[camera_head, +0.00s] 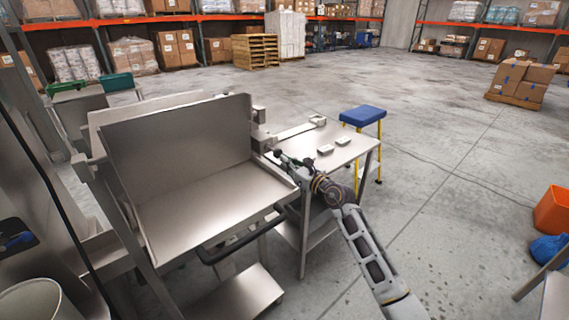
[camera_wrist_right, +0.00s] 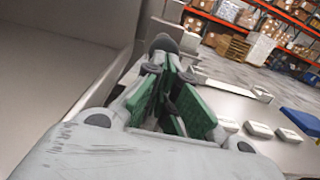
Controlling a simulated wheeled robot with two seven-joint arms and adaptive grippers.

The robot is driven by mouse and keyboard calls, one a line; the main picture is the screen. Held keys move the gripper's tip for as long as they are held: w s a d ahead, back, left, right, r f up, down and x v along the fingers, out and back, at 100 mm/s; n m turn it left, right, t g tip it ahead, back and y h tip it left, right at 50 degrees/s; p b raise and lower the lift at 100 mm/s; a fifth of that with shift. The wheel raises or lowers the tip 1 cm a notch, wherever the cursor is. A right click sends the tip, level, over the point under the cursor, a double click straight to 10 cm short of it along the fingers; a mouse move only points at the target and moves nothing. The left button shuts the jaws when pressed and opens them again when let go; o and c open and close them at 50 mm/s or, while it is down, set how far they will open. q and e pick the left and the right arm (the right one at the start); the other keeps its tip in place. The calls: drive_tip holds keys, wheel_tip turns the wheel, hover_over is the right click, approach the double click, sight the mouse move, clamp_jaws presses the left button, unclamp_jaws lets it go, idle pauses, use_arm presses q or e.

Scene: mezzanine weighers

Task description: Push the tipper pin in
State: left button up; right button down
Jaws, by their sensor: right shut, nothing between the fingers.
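The tipper is a bare stainless-steel pan (camera_head: 215,195) with a tall back plate, and it stands at the centre left in the head view. My right gripper (camera_head: 283,158) is at the pan's right edge, near its far right corner. In the right wrist view my right gripper (camera_wrist_right: 168,75) shows green finger pads, shut with nothing held. A dark rounded knob (camera_wrist_right: 164,42), which looks like the tipper pin, shows just beyond the fingertips beside the steel wall. I cannot tell whether the fingers touch it or how deep it sits. My left gripper is not in view.
A steel side table (camera_head: 345,150) with several small pale blocks stands right of the tipper. A blue-topped yellow step stool (camera_head: 363,116) is behind it. A black handle bar (camera_head: 240,240) runs below the pan's front. Open concrete floor lies to the right.

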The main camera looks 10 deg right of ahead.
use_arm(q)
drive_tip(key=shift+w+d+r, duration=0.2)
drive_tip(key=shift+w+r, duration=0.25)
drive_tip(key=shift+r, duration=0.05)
use_arm(e)
drive_tip(key=shift+w+a, duration=0.4)
drive_tip(key=shift+w, duration=0.1)
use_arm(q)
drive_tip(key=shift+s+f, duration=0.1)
